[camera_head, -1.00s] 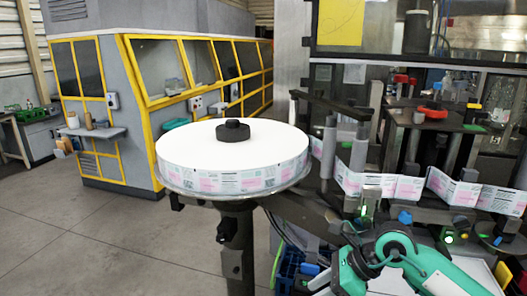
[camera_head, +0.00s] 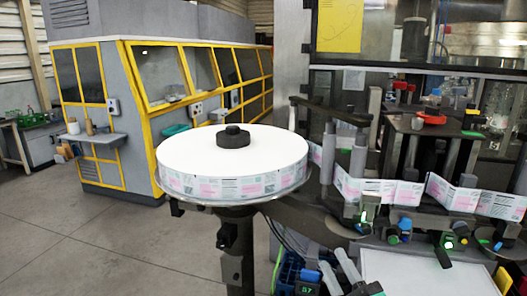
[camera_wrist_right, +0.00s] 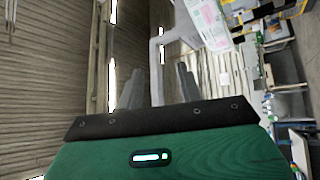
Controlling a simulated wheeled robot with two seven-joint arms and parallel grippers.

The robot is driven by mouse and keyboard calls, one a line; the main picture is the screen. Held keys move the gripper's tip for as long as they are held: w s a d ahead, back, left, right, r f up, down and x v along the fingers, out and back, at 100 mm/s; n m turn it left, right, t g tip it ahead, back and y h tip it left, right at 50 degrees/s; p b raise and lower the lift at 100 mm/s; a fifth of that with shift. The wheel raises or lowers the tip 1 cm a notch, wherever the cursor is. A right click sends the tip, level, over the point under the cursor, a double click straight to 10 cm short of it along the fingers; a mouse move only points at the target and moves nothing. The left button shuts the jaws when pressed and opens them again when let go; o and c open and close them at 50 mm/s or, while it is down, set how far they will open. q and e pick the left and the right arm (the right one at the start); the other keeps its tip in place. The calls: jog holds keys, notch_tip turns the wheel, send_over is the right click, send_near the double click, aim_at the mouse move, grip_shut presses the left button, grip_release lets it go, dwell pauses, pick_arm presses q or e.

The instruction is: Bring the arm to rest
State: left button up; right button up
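My right gripper (camera_head: 334,259) shows at the bottom of the head view, below the labeller's arm. Its two grey fingers point up and stand apart with nothing between them. In the right wrist view the fingers (camera_wrist_right: 159,78) are also spread and empty. My left gripper is not in view. The large white label reel (camera_head: 190,156) lies flat on its round plate with a black hub (camera_head: 233,137) in its middle. Its label strip (camera_head: 408,194) runs right past the rollers. My right gripper is apart from the reel and strip.
The labeller's posts and rollers (camera_head: 357,160) fill the right side. A pale panel (camera_head: 425,270) lies at the lower right. A yellow-framed grey machine (camera_head: 120,120) stands behind left; the floor (camera_head: 80,240) there is clear.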

jog(key=s+d+f+m+g+h, duration=0.35)
jog(key=f+m, duration=0.25)
jog(key=f, duration=0.2)
jog(key=s+d+f+m+g+h, duration=0.2)
jog(key=d+f+m+g+h, duration=0.3)
jog(key=f, duration=0.4)
jog(key=s+f+m+g, duration=0.2)
jog(key=s+f+g, duration=0.4)
jog(key=s, duration=0.4)
jog(key=s+f+m+g, duration=0.3)
jog(key=s+f, duration=0.4)
jog(key=s, duration=0.3)
notch_tip(320, 180, down, 33)
jog(key=g, duration=0.2)
jog(key=s+d+f, duration=0.3)
jog(key=s+f, duration=1.4)
jog(key=s, duration=0.2)
jog(key=shift+s+f+n+g+y, duration=0.15)
jog(key=shift+f+n+g+y, duration=0.2)
jog(key=shift+n, duration=0.05)
